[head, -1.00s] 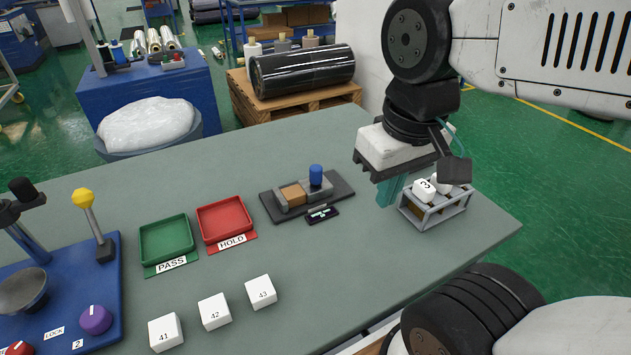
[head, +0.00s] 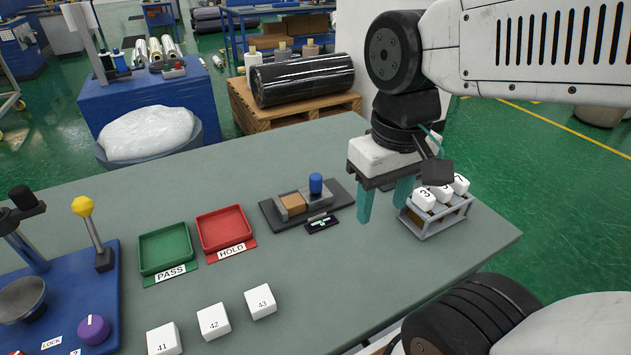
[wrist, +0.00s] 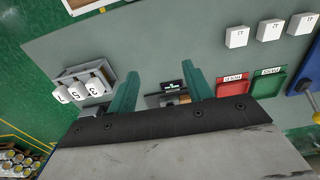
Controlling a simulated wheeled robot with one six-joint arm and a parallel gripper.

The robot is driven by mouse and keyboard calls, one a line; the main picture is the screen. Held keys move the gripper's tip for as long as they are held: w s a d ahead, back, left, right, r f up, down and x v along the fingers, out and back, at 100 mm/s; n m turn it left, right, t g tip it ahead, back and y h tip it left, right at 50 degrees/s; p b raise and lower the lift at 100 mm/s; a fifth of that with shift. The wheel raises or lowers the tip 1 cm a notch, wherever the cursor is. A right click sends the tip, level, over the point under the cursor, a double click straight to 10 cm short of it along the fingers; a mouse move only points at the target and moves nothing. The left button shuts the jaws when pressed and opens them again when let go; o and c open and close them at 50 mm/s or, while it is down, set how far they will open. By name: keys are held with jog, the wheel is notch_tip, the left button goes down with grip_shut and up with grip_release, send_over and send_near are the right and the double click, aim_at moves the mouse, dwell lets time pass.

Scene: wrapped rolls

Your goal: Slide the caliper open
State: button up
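The caliper (head: 305,203) lies on the grey table, on a dark base. It has grey jaws, a blue knob (head: 316,184) and a small dark display (head: 322,224) in front. A brown block (head: 291,202) sits between the jaws. My gripper (head: 384,205) is open and empty, with teal fingers pointing down, to the right of the caliper and apart from it. In the wrist view the display (wrist: 171,86) shows between the fingers, and most of the caliper is hidden behind my gripper.
A grey rack (head: 432,228) with white numbered blocks stands close right of my gripper. A red HOLD tray (head: 250,236) and a green PASS tray (head: 190,258) lie left of the caliper. White blocks 41, 42 and 43 (head: 261,302) stand in front.

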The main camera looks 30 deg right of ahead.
jog(key=m+g, duration=0.1)
jog(key=g, duration=0.1)
send_over(316, 175)
jog(key=s, duration=0.4)
notch_tip(316, 175, down, 7)
jog(key=w, duration=0.2)
jog(key=w+m+t, duration=0.1)
jog(key=w, duration=0.1)
jog(key=shift+r+t, duration=0.2)
jog(key=shift+t, duration=0.1)
notch_tip(316, 175, down, 7)
jog(key=shift+f, duration=0.2)
